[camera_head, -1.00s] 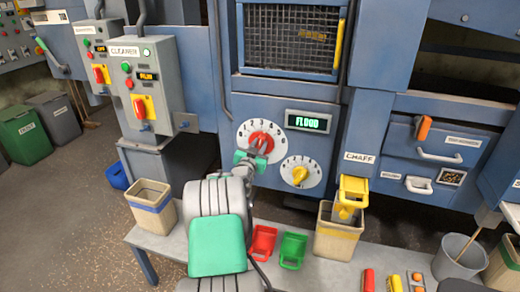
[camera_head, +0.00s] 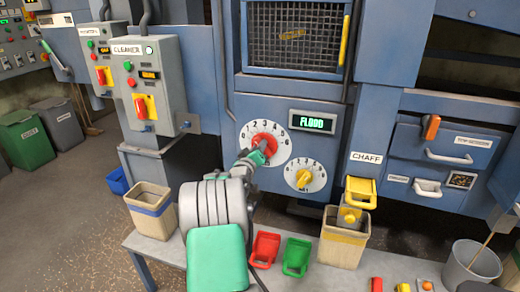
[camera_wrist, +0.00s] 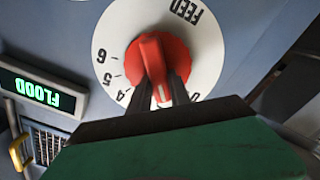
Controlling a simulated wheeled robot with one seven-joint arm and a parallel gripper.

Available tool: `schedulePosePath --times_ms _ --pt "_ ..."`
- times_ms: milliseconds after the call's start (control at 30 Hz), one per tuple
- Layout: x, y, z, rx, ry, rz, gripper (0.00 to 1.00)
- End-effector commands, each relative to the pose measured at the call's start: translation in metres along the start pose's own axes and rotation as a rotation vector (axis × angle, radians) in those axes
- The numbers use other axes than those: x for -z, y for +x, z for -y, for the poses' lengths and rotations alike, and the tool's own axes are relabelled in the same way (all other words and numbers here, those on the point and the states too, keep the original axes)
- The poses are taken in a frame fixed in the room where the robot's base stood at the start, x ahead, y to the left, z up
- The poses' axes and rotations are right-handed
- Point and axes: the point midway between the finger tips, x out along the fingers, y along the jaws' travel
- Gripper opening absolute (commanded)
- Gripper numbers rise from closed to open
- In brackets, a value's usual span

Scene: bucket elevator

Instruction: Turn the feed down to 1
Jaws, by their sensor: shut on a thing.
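The feed dial (camera_head: 246,134) is a white disc with a red knob (camera_head: 270,138) on the blue machine front. In the wrist view the dial (camera_wrist: 208,42) appears upside down, with the word FEED at the top and 6, 5, 4 at the left. My gripper (camera_wrist: 167,95) is shut on the red knob (camera_wrist: 150,55). The knob's white mark points down in this view, somewhere between 4 and 0. My fingers hide the numbers there, so I cannot read the setting. The green display (camera_head: 311,122) beside the dial reads FLOOD.
A smaller dial with a yellow knob (camera_head: 303,179) sits just below right of the feed dial. A bench (camera_head: 330,276) in front carries bins, a red scoop (camera_head: 265,249) and a green scoop (camera_head: 296,257). The cleaner box (camera_head: 146,80) stands at the left.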

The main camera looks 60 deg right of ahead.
Motion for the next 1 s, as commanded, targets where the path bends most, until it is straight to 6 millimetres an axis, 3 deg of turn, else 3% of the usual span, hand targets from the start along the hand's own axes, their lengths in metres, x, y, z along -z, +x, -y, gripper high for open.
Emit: schedulePosePath --times_ms 367,867,900,1000 --pt "-0.0008 -0.0002 0.0037 0.002 -0.165 0.001 0.0" --pt "-0.0009 -0.0003 0.0041 0.002 -0.188 0.001 0.0" --pt "-0.001 -0.0003 0.0041 0.002 -0.188 0.001 0.24" --pt "-0.0009 -0.0003 0.0039 0.002 -0.188 0.001 0.33"
